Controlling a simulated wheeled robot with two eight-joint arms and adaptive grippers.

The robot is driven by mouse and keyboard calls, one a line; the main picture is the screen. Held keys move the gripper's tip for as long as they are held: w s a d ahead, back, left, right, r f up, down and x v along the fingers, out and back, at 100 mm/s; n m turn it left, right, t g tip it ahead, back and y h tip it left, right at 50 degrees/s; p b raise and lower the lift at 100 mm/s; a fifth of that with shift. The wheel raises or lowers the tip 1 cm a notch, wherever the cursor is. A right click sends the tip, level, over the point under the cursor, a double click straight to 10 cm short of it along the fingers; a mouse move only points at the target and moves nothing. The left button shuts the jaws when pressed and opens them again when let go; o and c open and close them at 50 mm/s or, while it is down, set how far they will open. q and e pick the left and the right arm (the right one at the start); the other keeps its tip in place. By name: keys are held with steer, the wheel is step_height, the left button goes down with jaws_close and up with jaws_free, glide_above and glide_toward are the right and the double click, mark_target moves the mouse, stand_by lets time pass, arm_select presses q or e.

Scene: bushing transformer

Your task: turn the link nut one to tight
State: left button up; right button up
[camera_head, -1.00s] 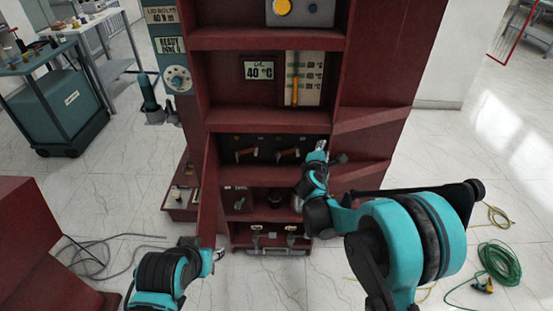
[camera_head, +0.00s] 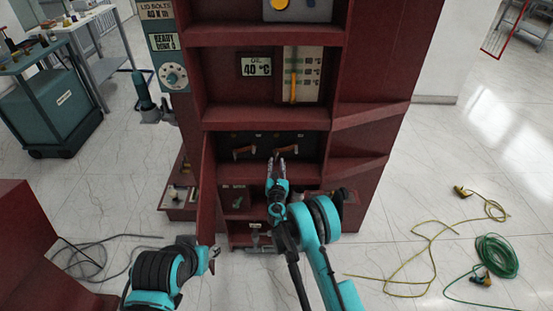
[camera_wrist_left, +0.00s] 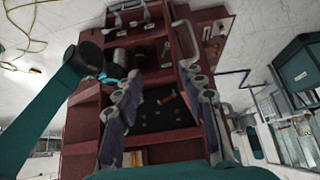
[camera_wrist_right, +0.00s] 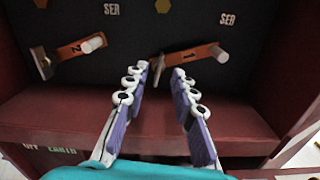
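Two orange links sit on the black panel inside the cabinet. The link marked 1 (camera_wrist_right: 190,56) is on the right in the right wrist view, with a pale peg or nut (camera_wrist_right: 219,53) at its right end. The link marked 2 (camera_wrist_right: 72,50) is on the left, with a similar pale peg (camera_wrist_right: 94,43). My right gripper (camera_head: 277,158) is open and empty in front of the panel; in the right wrist view its fingertips (camera_wrist_right: 159,72) are just below link 1's left end, contact unclear. My left gripper (camera_head: 213,256) is open and empty, low beside the cabinet; it also shows in the left wrist view (camera_wrist_left: 160,82).
The red cabinet (camera_head: 265,118) has a shelf edge (camera_wrist_right: 160,112) below the panel and an open door (camera_head: 207,195) at its left. A temperature display (camera_head: 256,66) is above. Green hose (camera_head: 497,257) and yellow cable (camera_head: 432,240) lie on the floor at the right.

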mark_target(276, 155)
steer(key=shift+w+b, duration=0.55)
steer(key=shift+w, duration=1.75)
jaws_close()
